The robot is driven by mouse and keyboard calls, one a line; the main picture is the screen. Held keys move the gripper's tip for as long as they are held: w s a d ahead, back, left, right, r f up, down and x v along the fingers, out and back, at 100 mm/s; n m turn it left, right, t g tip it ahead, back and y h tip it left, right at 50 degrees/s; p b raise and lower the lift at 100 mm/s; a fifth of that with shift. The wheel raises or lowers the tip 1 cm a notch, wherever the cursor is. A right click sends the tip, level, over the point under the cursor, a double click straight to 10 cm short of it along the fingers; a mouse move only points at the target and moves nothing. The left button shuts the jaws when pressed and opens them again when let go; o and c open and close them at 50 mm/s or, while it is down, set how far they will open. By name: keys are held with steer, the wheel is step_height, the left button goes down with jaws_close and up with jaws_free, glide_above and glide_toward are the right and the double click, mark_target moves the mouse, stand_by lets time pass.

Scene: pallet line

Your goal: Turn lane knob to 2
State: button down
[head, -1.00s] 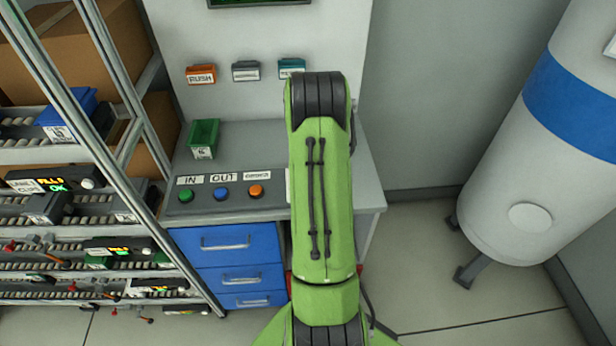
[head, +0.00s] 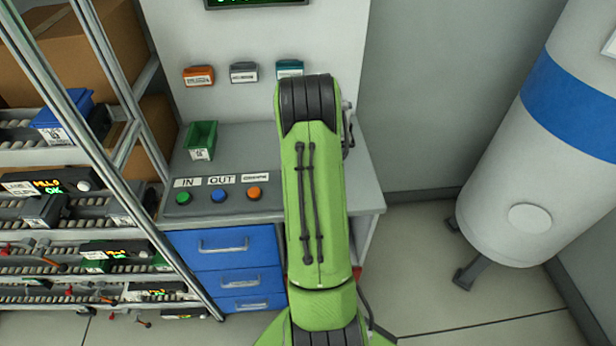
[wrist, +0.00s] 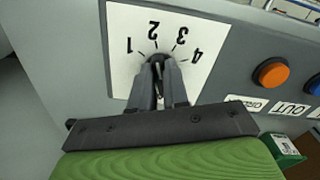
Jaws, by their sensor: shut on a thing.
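In the wrist view, the lane knob (wrist: 157,59) is a small dark knob on a white plate (wrist: 122,72) marked 1, 2, 3 and 4, which appear upside down. My gripper (wrist: 158,70) is shut on the knob, with one finger on each side. The fingers cover most of the knob, so I cannot tell exactly which number it points to. In the head view, my green arm hides the knob, its plate and my gripper.
The grey console holds green, blue and orange buttons (head: 254,193) left of my arm, under IN and OUT labels. A green bin (head: 201,141) stands behind them. Shelving (head: 120,90) is at left, a white tank (head: 540,150) at right.

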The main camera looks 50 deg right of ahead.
steer(key=c, duration=1.1)
jaws_free()
step_height(320, 180, up, 16)
steer(key=shift+f+p, duration=0.1)
steer(key=shift+p, duration=0.75)
